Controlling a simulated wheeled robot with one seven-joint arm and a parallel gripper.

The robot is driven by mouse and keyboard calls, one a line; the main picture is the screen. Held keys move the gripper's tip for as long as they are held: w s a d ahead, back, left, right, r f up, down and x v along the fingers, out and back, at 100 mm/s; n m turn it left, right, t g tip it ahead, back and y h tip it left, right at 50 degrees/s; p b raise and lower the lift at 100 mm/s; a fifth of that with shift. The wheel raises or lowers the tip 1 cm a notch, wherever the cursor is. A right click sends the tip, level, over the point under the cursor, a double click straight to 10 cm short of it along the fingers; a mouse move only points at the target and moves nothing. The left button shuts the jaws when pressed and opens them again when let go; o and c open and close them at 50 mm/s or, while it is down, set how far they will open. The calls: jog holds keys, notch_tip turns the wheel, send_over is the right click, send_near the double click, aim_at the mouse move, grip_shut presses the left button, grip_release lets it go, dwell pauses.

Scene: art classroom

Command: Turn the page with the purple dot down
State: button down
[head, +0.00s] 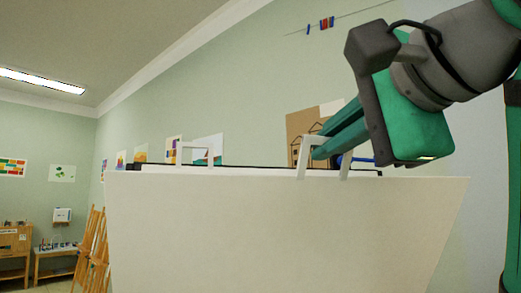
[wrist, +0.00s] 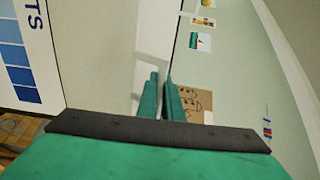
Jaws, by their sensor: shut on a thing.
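A large blank white page (head: 285,235) fills the front of the head view, its wide top edge near the chart's top bar. No purple dot shows on it. Two white rings stand up from the top bar, a left ring (head: 195,150) and a right ring (head: 302,160). My gripper (head: 318,147) reaches in from the upper right to just above the top edge, beside the right ring. In the wrist view, its fingers (wrist: 160,85) are close together with a thin white strip between them, which looks like the page. The exact grip is hard to see.
A printed sheet with blue squares (wrist: 15,55) shows at left in the wrist view. A wall with pictures (head: 207,148) stands behind the chart. A wooden easel (head: 90,250) and low tables (head: 55,255) stand far left. Open air lies above the chart.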

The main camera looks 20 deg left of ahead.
jog(key=s+d+f, duration=0.4)
jog(key=s+d, duration=0.1)
jog(key=s, duration=0.1)
jog(key=shift+s+f, duration=0.35)
dwell(0.5)
jog(key=shift+d, duration=0.1)
jog(key=s+d+f, duration=0.4)
jog(key=s+f, duration=0.1)
jog(key=f, duration=0.1)
jog(key=shift+f, duration=0.35)
dwell(0.6)
jog(key=shift+d, duration=0.1)
jog(key=s+d+f, duration=0.3)
jog(key=s+f, duration=0.1)
jog(key=f, duration=0.3)
jog(key=shift+d+f, duration=0.15)
jog(key=shift+f, duration=0.25)
dwell(0.4)
jog(key=shift+s, duration=0.15)
